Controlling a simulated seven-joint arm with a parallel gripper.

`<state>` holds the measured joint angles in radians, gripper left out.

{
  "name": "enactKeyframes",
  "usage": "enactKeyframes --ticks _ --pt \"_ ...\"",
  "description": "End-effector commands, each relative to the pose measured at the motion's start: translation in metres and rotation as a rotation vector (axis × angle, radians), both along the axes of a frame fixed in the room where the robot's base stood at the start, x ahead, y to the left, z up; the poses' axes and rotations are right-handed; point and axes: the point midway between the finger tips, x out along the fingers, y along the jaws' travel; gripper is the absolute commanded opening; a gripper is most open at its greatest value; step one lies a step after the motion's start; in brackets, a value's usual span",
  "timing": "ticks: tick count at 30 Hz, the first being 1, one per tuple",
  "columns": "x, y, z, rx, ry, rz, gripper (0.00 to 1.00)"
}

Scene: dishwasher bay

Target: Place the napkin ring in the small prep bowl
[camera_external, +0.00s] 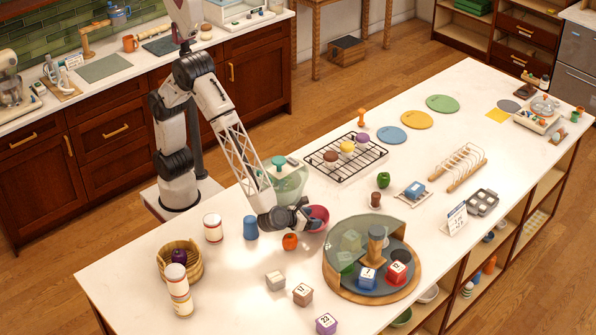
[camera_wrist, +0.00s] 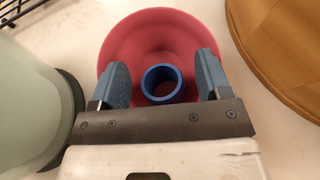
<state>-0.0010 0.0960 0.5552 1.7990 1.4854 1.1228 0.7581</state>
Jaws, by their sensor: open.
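The small prep bowl (camera_wrist: 150,30) is pinkish red and sits on the white counter; in the external view it (camera_external: 318,216) shows just beyond my gripper (camera_external: 302,217). The napkin ring (camera_wrist: 148,88) is a short blue tube with its opening facing up. In the wrist view it lies within the bowl's outline and appears to rest inside it. My gripper (camera_wrist: 162,65) is open over the bowl, one blue-grey finger on each side of the ring, with gaps to both. In the external view the ring is hidden.
A round wooden carousel (camera_external: 335,284) with a glass cover and numbered blocks stands close right of the bowl. A translucent green container (camera_external: 290,183) is close behind. A red-orange tomato-like item (camera_external: 290,241) and a blue cup (camera_external: 250,227) stand near my wrist.

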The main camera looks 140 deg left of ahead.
Motion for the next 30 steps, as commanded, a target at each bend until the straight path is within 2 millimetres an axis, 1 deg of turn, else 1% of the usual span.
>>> enactKeyframes --ticks 5,10,14,27,30 --pt "0.0 0.0 0.003 0.0 0.0 0.0 0.72" --pt "0.0 0.0 0.014 -0.001 -0.003 0.001 0.72" --pt "-0.003 -0.014 0.019 0.001 -0.001 -0.002 0.72" --pt "-0.017 -0.075 0.044 0.0 -0.002 -0.002 0.72" --pt "-0.02 -0.086 0.049 0.0 -0.002 -0.001 0.72"
